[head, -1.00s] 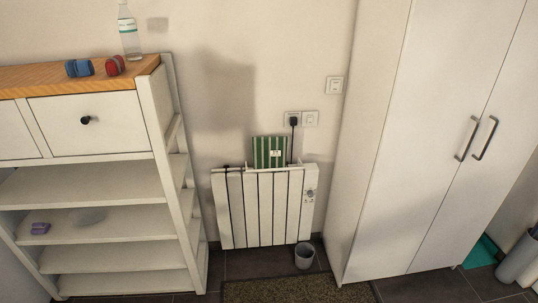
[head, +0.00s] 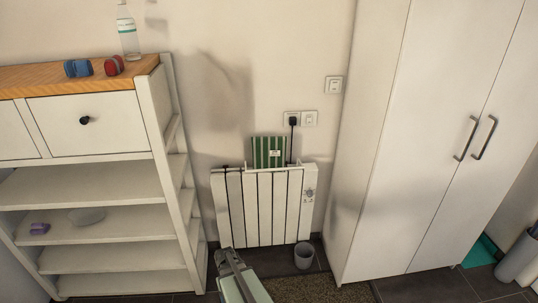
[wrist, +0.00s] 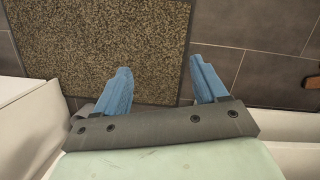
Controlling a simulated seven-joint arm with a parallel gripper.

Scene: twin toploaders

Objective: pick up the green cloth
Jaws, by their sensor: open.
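The green cloth (head: 268,150), with pale stripes and a small white label, hangs upright against the wall at the top of the white radiator (head: 265,207) in the head view. My gripper (wrist: 162,80) shows two blue fingers spread apart with nothing between them in the wrist view, above the floor and mat. In the head view part of my arm (head: 240,279) shows at the bottom, in front of and below the radiator; the fingertips cannot be made out there. The cloth is not in the wrist view.
A speckled mat (wrist: 95,40) lies on dark tiles. White shelving (head: 95,182) stands left, a tall white cabinet (head: 432,150) right. A black plug (head: 293,121) and cord are beside the cloth.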

